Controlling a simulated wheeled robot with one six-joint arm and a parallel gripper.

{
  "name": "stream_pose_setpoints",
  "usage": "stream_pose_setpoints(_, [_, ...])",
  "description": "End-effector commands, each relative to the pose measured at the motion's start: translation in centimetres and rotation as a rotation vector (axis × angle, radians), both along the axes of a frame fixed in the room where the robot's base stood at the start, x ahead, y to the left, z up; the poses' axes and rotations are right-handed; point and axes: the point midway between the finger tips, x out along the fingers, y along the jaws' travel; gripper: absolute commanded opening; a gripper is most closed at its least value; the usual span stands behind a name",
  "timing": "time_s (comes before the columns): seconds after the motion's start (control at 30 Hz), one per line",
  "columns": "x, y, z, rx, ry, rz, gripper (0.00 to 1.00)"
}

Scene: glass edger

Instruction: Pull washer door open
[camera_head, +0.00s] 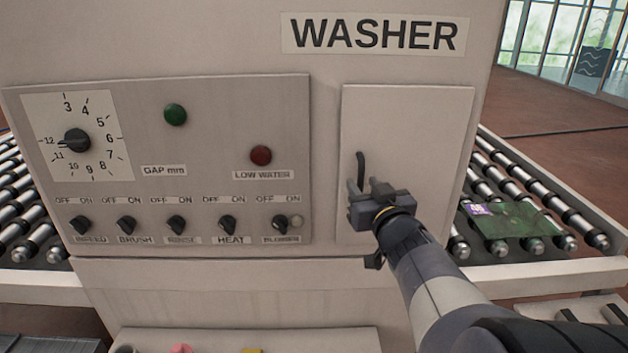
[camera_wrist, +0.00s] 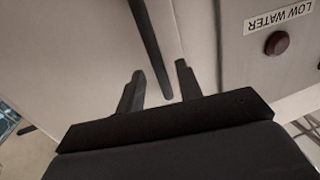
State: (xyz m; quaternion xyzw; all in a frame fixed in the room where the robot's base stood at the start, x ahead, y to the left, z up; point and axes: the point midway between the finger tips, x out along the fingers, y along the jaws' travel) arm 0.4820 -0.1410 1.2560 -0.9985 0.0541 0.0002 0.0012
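The washer door (camera_head: 412,125) is a pale upright panel on the right of the washer front and looks closed. Its dark bar handle (camera_head: 361,163) stands near the door's left edge. My gripper (camera_head: 367,187) is at the handle's lower end, fingers pointing at the door. In the wrist view the two fingers of my gripper (camera_wrist: 158,82) are apart, and the lower end of the handle (camera_wrist: 150,45) shows between them. I cannot tell whether either finger touches it. My gripper hides part of the handle in the head view.
Left of the door is a control panel (camera_head: 215,130) with a dial, two lamps and several switches. Roller conveyors run on both sides; a green glass sheet (camera_head: 522,222) lies on the right one (camera_head: 590,232). A ledge (camera_head: 240,341) with small items is below.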

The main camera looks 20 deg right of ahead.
Motion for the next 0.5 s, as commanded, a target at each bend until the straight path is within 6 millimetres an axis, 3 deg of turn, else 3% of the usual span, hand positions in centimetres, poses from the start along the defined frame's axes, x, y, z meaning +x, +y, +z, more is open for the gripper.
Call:
stream_pose_setpoints(0.4, [0.98,-0.07,0.07,0.000,0.000,0.001,0.34])
stream_pose_setpoints(0.5, [0.97,-0.07,0.06,0.000,0.000,0.001,0.28])
